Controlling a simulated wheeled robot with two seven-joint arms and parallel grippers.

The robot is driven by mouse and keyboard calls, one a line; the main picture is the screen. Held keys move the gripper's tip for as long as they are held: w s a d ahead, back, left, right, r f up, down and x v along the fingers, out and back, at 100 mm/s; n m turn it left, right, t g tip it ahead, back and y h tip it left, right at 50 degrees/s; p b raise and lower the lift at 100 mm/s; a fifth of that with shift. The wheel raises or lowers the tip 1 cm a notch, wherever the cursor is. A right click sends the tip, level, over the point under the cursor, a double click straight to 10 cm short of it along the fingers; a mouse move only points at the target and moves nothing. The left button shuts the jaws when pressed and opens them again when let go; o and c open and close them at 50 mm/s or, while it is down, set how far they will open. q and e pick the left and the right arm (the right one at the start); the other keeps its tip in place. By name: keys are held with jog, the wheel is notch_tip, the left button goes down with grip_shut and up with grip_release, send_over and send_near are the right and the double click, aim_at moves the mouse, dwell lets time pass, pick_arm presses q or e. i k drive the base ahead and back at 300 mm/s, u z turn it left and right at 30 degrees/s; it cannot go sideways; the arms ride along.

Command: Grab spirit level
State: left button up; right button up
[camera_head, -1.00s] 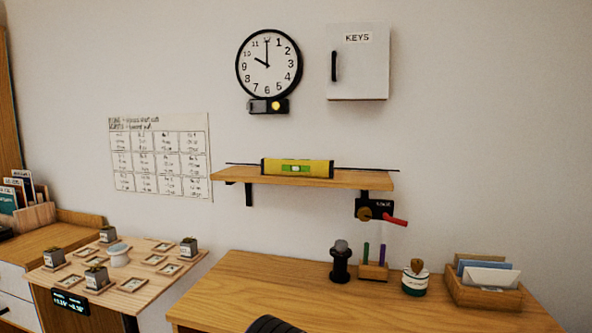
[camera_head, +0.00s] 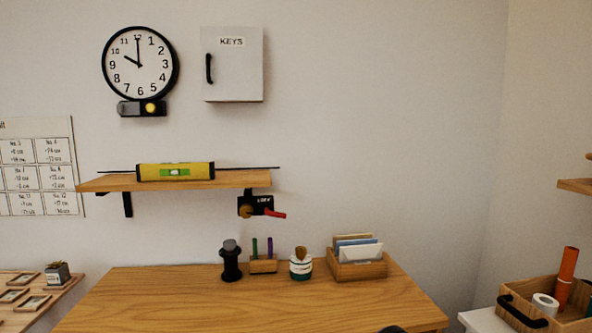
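The yellow spirit level (camera_head: 190,172) with a green vial lies on the wooden wall shelf (camera_head: 240,180), left of the middle of the view. A thin dark rod runs along the shelf behind it. Neither of my grippers shows in the head view. A small dark shape at the bottom edge, right of the middle, is too little to identify.
Below the shelf is a wooden desk (camera_head: 200,305) with a black stamp-like object (camera_head: 231,262), a pen holder (camera_head: 263,265), a jar (camera_head: 300,265) and a letter box (camera_head: 358,268). A black device (camera_head: 256,206) with a red lever hangs under the shelf. A wooden tray (camera_head: 530,315) stands right.

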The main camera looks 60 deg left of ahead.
aim_at(168, 171)
jog(key=z, duration=1.25)
jog(key=k, duration=2.15)
jog(key=u, duration=1.15)
